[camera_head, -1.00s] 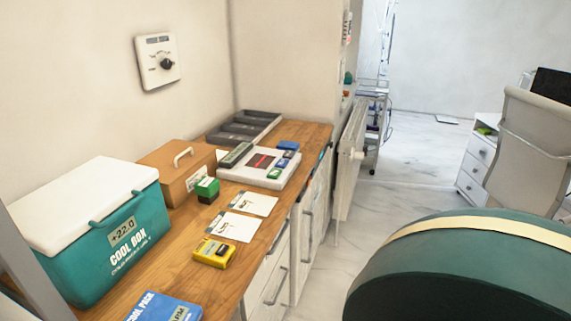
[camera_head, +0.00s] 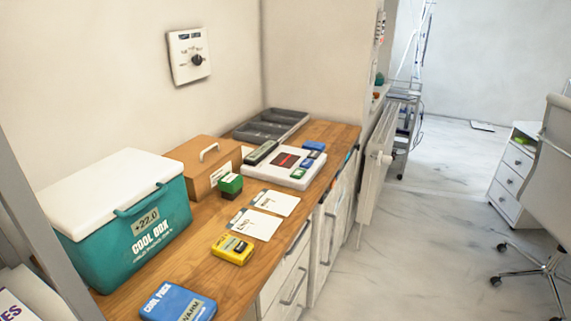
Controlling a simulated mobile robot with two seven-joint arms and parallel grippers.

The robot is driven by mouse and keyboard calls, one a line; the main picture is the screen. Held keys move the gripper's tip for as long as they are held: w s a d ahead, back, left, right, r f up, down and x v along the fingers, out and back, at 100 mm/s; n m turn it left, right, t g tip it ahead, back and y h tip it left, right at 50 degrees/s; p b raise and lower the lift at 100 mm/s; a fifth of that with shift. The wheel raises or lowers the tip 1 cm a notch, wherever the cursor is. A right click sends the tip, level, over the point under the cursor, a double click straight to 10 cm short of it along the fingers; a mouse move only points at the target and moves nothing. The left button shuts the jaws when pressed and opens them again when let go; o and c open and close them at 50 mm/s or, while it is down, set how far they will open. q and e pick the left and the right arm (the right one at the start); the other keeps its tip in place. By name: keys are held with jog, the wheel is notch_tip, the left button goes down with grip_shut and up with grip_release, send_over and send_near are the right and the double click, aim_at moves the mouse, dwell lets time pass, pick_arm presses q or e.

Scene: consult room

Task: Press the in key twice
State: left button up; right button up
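A white keypad device (camera_head: 286,167) lies on the wooden counter, with a dark panel with red marking (camera_head: 285,160) on top. Small blue keys (camera_head: 308,154) and a green key (camera_head: 297,174) sit along its right side. A dark grey block (camera_head: 260,152) is at its left edge. The key lettering is too small to read, so I cannot tell which is the in key. Neither of my grippers is in view.

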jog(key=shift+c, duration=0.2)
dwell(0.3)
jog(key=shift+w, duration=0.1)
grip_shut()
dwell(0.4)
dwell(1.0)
